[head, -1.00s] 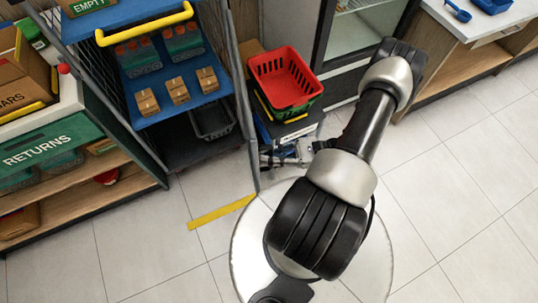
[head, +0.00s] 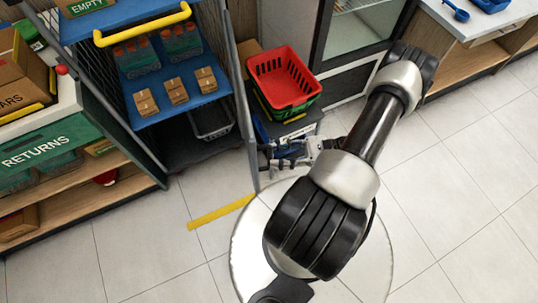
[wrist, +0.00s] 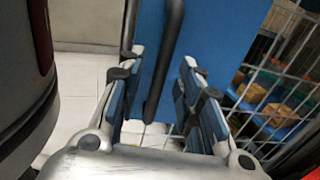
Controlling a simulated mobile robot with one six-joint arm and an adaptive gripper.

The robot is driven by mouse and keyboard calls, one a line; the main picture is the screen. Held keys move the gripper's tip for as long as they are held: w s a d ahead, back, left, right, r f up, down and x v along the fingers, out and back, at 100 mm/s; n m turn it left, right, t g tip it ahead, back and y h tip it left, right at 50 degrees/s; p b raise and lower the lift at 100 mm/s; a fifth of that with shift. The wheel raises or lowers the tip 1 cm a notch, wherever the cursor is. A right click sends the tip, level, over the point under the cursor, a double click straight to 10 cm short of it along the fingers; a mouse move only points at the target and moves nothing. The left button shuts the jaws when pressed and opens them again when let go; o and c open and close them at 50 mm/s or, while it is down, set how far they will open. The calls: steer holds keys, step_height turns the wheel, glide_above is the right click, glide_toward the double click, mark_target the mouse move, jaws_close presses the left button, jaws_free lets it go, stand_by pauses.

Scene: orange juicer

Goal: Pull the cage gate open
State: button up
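The cage gate (head: 243,120) shows in the head view as a tall, thin grey panel seen almost edge-on, at the right of the cage. In the wrist view a blue panel of it (wrist: 215,40) fills the middle, with a black upright bar handle (wrist: 166,58) on it. My gripper (head: 270,160) is close to the right side of the gate's lower part. In the wrist view my gripper (wrist: 160,88) is open, with one finger on each side of the handle and gaps between. I cannot tell how deep the handle sits between the fingers.
The cage's blue shelves (head: 152,112) hold several small boxes; a yellow bar (head: 143,25) crosses its top. Stacked red and green baskets (head: 283,80) stand behind my gripper. A returns counter (head: 50,145) is at left. The tiled floor in front is clear, with yellow tape (head: 220,212).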

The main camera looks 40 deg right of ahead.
steer(key=v, duration=0.8)
steer(key=shift+s+d, duration=0.25)
steer(key=shift+d, duration=0.05)
